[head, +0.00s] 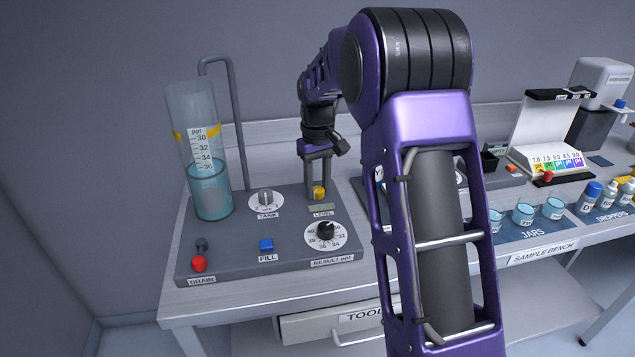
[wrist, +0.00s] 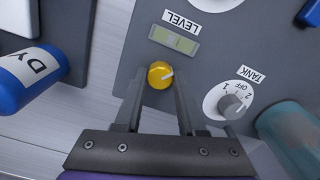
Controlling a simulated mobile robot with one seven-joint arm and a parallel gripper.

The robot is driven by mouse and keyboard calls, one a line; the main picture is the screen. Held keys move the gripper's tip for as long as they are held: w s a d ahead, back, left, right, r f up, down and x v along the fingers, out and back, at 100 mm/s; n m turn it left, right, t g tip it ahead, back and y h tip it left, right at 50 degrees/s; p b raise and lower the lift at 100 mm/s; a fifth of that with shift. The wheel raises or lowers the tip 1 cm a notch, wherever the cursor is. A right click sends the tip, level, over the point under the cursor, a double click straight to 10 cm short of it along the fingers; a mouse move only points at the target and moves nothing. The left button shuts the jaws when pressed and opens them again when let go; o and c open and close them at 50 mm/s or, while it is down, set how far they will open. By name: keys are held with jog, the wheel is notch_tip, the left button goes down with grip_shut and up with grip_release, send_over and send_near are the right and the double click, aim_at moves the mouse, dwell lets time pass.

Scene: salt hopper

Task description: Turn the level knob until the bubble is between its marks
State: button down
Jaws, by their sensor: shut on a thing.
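The yellow level knob (head: 319,191) stands on the grey panel behind the level vial (head: 321,207). The vial also shows in the wrist view (wrist: 174,39) as a pale green window beside the LEVEL label. It is too small to tell where the bubble lies against its marks.
On the same panel are the tank knob (head: 266,199), the blue fill button (head: 266,245), the red drain handle (head: 199,263), the result dial (head: 325,232) and a clear cylinder (head: 205,160). In the wrist view, a blue bottle (wrist: 28,75) lies left of the fingers.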

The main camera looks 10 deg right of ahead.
aim_at(318, 189)
jog(key=c, duration=0.5)
grip_release()
jog(key=shift+r, duration=0.1)
notch_tip(318, 189, up, 17)
jog(key=p, duration=0.3)
jog(key=shift+r, duration=0.15)
